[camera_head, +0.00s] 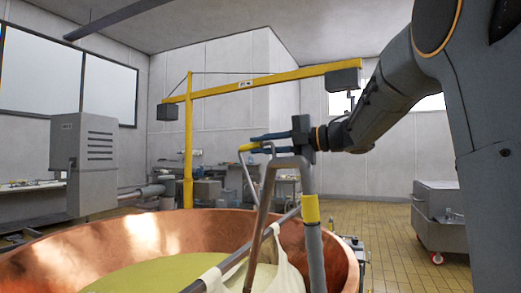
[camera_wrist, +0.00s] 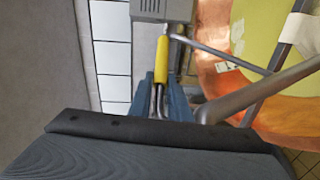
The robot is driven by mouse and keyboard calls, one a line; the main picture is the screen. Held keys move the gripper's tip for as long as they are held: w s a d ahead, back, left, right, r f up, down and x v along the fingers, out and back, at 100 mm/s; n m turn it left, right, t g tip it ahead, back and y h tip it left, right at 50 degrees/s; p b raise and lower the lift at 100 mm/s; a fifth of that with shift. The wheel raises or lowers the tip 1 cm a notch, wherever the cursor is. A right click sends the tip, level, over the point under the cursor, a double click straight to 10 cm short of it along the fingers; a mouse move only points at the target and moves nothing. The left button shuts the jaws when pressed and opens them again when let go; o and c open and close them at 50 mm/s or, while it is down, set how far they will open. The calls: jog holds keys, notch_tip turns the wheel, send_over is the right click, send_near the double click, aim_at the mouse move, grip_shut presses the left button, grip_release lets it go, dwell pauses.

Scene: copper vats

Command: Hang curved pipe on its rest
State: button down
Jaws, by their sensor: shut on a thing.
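My gripper (camera_head: 268,142) is shut on a thin grey curved pipe by its yellow sleeve (camera_head: 250,147), above the near side of the copper vat. In the wrist view, the yellow sleeve (camera_wrist: 162,60) runs out from between the blue fingers (camera_wrist: 165,97). The pipe's thin grey part slopes down in the head view, and its lower end is hard to tell from the bars behind. A thicker bent grey pipe (camera_head: 291,162) with a yellow band (camera_head: 311,208) stands just below and right of the gripper. I cannot tell which part is the rest.
The copper vat (camera_head: 130,238) holds yellow liquid (camera_head: 160,271). A white cloth (camera_head: 281,272) hangs from a bar (camera_head: 243,252) across it. A yellow hoist (camera_head: 188,130) stands behind. A grey cabinet (camera_head: 88,160) is at left, a steel cart (camera_head: 438,213) at right. Tiled floor between is clear.

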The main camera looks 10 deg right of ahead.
jog(key=shift+s+d+r+p, duration=0.75)
jog(key=shift+s+r+p, duration=1)
jog(key=shift+r+p, duration=4.85)
jog(key=shift+s+d+r+p, duration=0.75)
jog(key=shift+s+r+p, duration=1.75)
jog(key=shift+r, duration=7.25)
jog(key=s+d+p, duration=0.2)
jog(key=s+d, duration=0.2)
jog(key=s, duration=0.5)
jog(key=s+d+p, duration=0.1)
jog(key=s+d, duration=0.3)
jog(key=s, duration=0.5)
jog(key=s+d+p, duration=0.2)
jog(key=s+d, duration=0.3)
jog(key=s, duration=0.4)
jog(key=shift+n+t+y+p, duration=0.3)
jog(key=shift+y+p, duration=0.05)
jog(key=shift+y, duration=0.05)
jog(key=shift+s+f, duration=0.1)
jog(key=shift+s, duration=0.15)
